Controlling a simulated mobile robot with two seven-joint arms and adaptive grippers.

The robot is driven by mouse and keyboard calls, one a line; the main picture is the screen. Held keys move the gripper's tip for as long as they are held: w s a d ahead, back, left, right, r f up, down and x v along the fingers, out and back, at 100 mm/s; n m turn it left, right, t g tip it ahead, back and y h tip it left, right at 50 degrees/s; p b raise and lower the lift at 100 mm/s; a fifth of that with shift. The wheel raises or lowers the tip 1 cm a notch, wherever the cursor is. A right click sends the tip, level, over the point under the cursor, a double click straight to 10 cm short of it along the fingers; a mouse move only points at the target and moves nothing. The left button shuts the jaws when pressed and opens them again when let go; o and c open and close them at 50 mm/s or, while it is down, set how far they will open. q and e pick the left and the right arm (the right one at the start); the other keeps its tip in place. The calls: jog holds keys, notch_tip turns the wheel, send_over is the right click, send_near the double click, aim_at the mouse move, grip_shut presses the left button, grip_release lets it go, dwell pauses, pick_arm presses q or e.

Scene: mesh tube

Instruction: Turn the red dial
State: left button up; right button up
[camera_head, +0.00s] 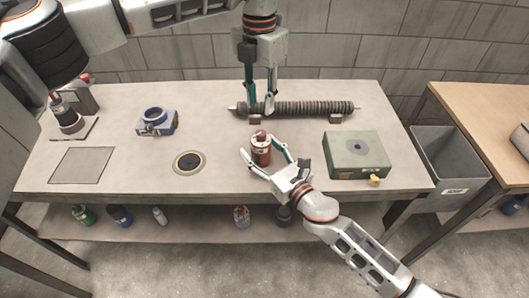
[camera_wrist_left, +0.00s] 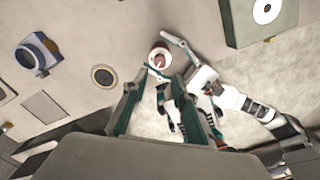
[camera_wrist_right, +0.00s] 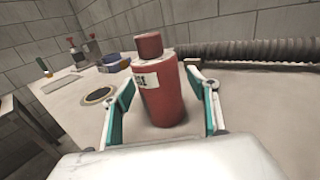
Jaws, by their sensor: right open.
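A red bottle (camera_head: 261,155) with a white label and a red round cap (camera_head: 260,135) stands upright on the table's middle. I cannot make out a separate red dial for certain. My right gripper (camera_head: 267,155) is open, with its fingers on either side of the bottle. In the right wrist view the bottle (camera_wrist_right: 162,98) stands between the fingers, with gaps visible at its sides. My left gripper (camera_head: 260,108) is open and empty above the table near the left end of the ribbed mesh tube (camera_head: 305,108). The left wrist view shows the bottle's cap (camera_wrist_left: 160,60) from above.
A green-grey box (camera_head: 340,150) with a yellow knob (camera_head: 375,181) stands at the right. A blue clamp-like device (camera_head: 156,122), a dark-ringed disc (camera_head: 188,162) and a flat plate (camera_head: 82,165) lie left. A red-topped item (camera_head: 68,115) is at far left. A grey bin (camera_head: 446,165) stands beside the table.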

jog(key=c, duration=1.3)
pick_arm(q)
jog(key=shift+o, duration=1.3)
jog(key=m+t+h, duration=0.3)
send_near(260, 133)
jog(key=shift+h, duration=0.3)
jog(key=x, duration=0.9)
jog(key=shift+w+a+f, duration=0.1)
jog(key=shift+a+f, duration=0.05)
jog(key=shift+a, duration=0.1)
